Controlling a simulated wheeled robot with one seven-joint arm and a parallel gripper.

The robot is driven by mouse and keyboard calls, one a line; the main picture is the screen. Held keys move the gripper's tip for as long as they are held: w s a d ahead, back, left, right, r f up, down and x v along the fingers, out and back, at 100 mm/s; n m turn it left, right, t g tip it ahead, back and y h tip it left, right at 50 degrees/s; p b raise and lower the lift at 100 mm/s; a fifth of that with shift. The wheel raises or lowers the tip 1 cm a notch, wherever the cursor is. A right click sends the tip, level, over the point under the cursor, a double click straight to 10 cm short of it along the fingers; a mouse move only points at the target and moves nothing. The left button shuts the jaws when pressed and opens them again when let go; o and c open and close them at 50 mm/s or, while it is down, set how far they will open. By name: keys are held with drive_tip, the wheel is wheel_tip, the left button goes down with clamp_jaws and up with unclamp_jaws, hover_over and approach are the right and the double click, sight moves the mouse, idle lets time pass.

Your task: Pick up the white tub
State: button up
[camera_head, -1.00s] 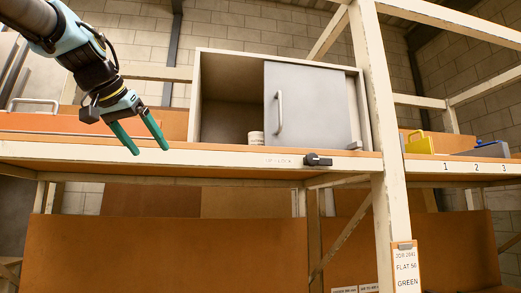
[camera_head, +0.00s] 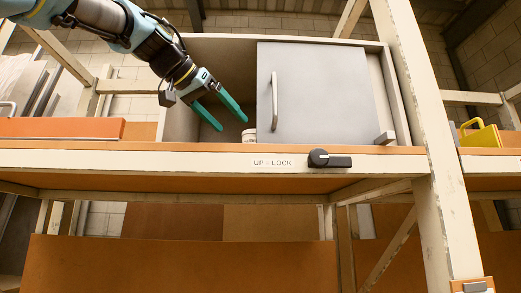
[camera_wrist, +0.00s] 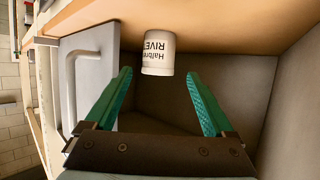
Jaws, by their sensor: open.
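The white tub (camera_wrist: 157,53) stands inside the cabinet and shows upside down in the wrist view, with dark lettering reading "RIVET" in part. In the head view only a sliver of the tub (camera_head: 249,135) shows, beside the left edge of the sliding door. My gripper (camera_head: 234,125) is open and empty, with green fingers, at the cabinet's open left part. In the wrist view my gripper (camera_wrist: 160,92) has its fingers spread, and the tub appears beyond and between the tips, not gripped.
The cabinet's grey door (camera_head: 318,95) with its handle (camera_head: 274,100) covers the right part of the opening. A black lever (camera_head: 330,159) marked "UP = LOCK" is on the shelf edge (camera_head: 150,158). A yellow-handled item (camera_head: 481,137) is at far right, behind the post (camera_head: 425,130).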

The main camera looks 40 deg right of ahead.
sight(246, 137)
drive_tip(key=x, duration=0.4)
drive_tip(key=shift+p, duration=0.4)
drive_tip(key=p+x, duration=0.2)
drive_tip(key=x, duration=0.2)
drive_tip(key=shift+s+d, duration=0.1)
drive_tip(key=shift+d, duration=0.1)
drive_tip(key=shift+d+f, duration=0.15)
drive_tip(key=shift+d, duration=0.2)
clamp_jaws()
